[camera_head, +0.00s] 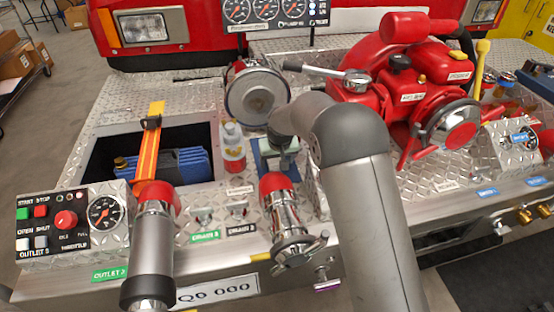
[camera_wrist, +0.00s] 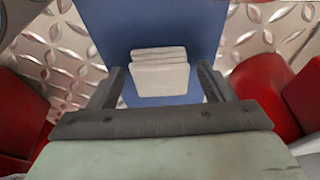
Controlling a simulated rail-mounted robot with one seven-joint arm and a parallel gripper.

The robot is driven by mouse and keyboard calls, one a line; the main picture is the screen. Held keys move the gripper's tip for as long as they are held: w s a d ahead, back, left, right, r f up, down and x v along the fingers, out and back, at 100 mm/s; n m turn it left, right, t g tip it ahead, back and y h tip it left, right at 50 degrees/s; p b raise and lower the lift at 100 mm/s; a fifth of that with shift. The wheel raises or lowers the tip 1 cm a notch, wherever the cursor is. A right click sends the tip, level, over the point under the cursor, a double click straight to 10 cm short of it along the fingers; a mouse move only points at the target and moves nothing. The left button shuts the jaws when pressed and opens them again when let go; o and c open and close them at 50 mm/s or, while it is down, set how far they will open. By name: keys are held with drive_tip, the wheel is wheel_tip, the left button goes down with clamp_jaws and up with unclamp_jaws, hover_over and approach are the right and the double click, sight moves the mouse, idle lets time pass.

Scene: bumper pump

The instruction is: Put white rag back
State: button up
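The white rag (camera_wrist: 159,80) is a small folded stack lying on a blue surface (camera_wrist: 110,22) in the wrist view. My gripper (camera_wrist: 162,70) is over it with its two fingers apart, one on each side of the rag. A gap shows between the rag and each finger, so the gripper is open and not holding it. In the head view my gripper (camera_head: 283,150) is above the blue surface (camera_head: 261,165), behind the red-topped outlet valve. The rag cannot be made out in the head view, where my gripper and arm cover that spot.
A red-capped chrome valve (camera_head: 285,215) stands just in front, and a white and red bottle (camera_head: 232,148) stands to the left. The red pump (camera_head: 405,85) fills the right side. A recess with a blue item (camera_head: 180,165) and an orange strap (camera_head: 150,140) is at left.

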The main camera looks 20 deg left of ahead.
drive_tip(key=v, duration=1.2)
drive_tip(key=shift+r, duration=0.15)
drive_tip(key=s+d+r+m+p, duration=0.1)
drive_tip(key=s+d+r, duration=0.1)
drive_tip(key=s+d, duration=0.35)
drive_tip(key=s+d+r+m+g+h, duration=0.1)
drive_tip(key=s+d+r, duration=0.1)
drive_tip(key=d, duration=0.6)
drive_tip(key=s+d+r+m+p, duration=0.1)
drive_tip(key=s+d+r, duration=0.25)
drive_tip(key=d, duration=0.35)
drive_tip(key=s+d+f+m, duration=0.1)
drive_tip(key=s+d, duration=0.5)
drive_tip(key=s, duration=0.3)
drive_tip(key=s+d+f+m+g+p, duration=0.1)
drive_tip(key=s+d, duration=0.5)
drive_tip(key=s, duration=0.3)
drive_tip(key=shift+s+d+f+g, duration=0.2)
drive_tip(key=shift+d+g, duration=0.05)
drive_tip(key=shift+g, duration=0.05)
